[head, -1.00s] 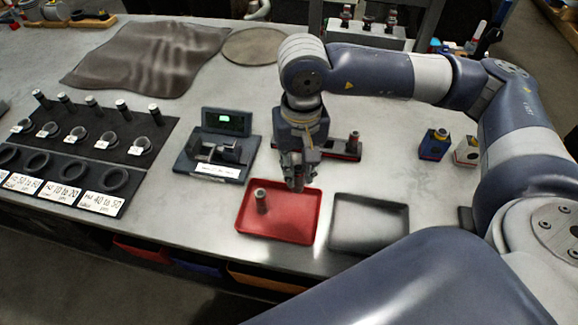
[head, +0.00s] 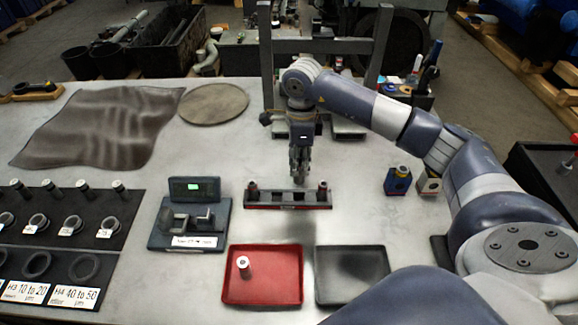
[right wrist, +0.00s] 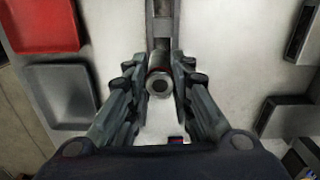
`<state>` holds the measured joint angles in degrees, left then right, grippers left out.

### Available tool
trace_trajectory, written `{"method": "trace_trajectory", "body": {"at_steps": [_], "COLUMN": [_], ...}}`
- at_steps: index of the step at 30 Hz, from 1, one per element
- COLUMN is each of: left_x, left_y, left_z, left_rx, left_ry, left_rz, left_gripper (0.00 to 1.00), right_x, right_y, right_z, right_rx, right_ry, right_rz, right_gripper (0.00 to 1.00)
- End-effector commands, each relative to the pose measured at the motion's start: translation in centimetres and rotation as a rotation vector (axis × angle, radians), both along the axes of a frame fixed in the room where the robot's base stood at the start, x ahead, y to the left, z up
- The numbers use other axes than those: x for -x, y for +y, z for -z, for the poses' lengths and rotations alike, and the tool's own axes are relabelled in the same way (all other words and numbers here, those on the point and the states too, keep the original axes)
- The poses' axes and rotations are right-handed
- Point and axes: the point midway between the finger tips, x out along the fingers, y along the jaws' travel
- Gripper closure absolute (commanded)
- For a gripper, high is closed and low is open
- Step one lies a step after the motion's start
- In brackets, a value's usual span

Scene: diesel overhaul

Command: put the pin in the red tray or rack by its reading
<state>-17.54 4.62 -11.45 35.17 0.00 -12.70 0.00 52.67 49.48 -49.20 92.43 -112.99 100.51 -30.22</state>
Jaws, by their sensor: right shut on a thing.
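My right gripper (head: 300,178) is shut on a pin and hangs above the work table, around the middle of the red-and-black rack. In the right wrist view the held pin (right wrist: 160,84) shows end-on between the fingers. The rack (head: 288,200) holds an upright pin (head: 252,191) at its left end and another (head: 322,190) near its right end. The red tray (head: 262,290) lies nearer, with one pin (head: 243,266) upright in its left part. The gauge (head: 190,222) left of the rack has a lit green display, too small to read. My left gripper is out of view.
A dark grey tray (head: 352,277) beside the red tray is empty. A black board (head: 70,228) with pins, rings and labels lies at left. A brown cloth (head: 100,128) lies behind.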

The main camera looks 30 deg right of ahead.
Motion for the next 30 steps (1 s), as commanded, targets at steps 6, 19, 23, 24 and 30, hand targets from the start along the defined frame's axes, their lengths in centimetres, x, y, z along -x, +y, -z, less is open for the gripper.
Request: {"method": "trace_trajectory", "body": {"at_steps": [6,19,23,24,30], "left_x": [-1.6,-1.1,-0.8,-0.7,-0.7], "left_y": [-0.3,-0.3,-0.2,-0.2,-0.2], "left_z": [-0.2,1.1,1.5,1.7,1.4], "left_rx": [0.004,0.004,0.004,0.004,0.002], "left_ry": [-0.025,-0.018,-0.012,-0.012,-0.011], "left_rz": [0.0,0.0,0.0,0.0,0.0], "left_gripper": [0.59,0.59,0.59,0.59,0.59], "right_x": [-0.2,-0.2,-0.2,-0.2,-0.2], "right_y": [-0.7,-0.7,-0.7,-0.7,-0.7], "right_z": [0.3,2.6,3.5,3.8,3.4], "right_rx": [0.001,0.001,0.001,0.001,0.001], "right_ry": [0.002,0.002,0.002,0.002,0.001], "right_rz": [0.074,0.071,0.071,0.071,0.07], "right_gripper": [1.0,1.0,1.0,1.0,1.0]}}
